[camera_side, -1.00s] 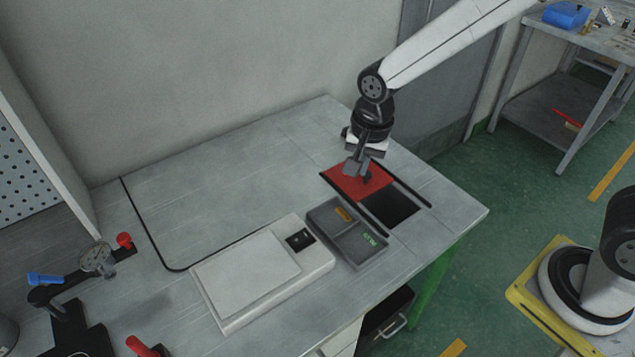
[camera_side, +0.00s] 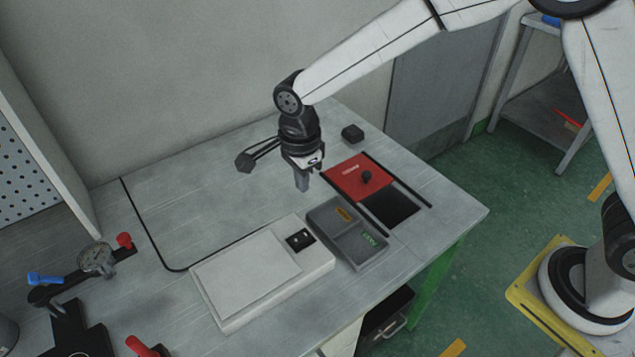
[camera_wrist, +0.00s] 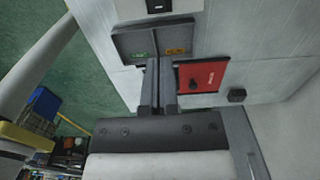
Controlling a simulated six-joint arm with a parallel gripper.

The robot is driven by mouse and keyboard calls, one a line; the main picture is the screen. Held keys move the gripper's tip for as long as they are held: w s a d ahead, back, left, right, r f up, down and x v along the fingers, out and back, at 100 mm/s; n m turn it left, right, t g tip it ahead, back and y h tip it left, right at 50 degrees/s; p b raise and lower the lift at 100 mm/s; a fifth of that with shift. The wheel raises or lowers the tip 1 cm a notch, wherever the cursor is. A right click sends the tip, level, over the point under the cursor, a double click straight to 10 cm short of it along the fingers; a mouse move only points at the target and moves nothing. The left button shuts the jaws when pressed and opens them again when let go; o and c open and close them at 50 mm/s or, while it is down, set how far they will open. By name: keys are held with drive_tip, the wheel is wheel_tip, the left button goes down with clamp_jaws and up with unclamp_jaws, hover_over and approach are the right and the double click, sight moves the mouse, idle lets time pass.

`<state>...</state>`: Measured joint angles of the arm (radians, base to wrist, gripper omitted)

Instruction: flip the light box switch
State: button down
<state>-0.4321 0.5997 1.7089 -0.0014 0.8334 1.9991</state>
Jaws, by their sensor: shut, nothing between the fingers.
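The light box (camera_side: 245,278) is a flat white box with a pale top panel, lying on the bench in the side view. Its small black switch (camera_side: 300,239) sits at the box's far right corner; in the wrist view the switch (camera_wrist: 158,5) is at the top edge, partly cut off. My gripper (camera_side: 303,186) is shut and empty. It hangs above the bench, behind the switch and apart from it. In the wrist view my gripper (camera_wrist: 160,62) points toward the grey tray and the box beyond it.
A grey two-compartment tray (camera_side: 352,248) with orange and green labels stands right of the light box. Behind it is a red sliding cover (camera_side: 352,172) with a black knob, beside a dark opening (camera_side: 391,207). A small black block (camera_side: 352,132) lies farther back. Clamps (camera_side: 97,258) stand at left.

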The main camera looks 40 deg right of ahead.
sight(299, 238)
drive_tip(key=shift+f, duration=0.15)
idle(0.3)
wheel_tip(299, 238, down, 14)
drive_tip(key=shift+r, duration=0.1)
idle(0.7)
drive_tip(key=shift+f, duration=0.25)
idle(0.5)
drive_tip(key=shift+s+a+r, duration=0.1)
drive_tip(key=shift+a+r, duration=0.05)
drive_tip(key=shift+a, duration=0.65)
wheel_tip(299, 238, up, 14)
drive_tip(key=a, duration=0.2)
idle(0.6)
idle(0.3)
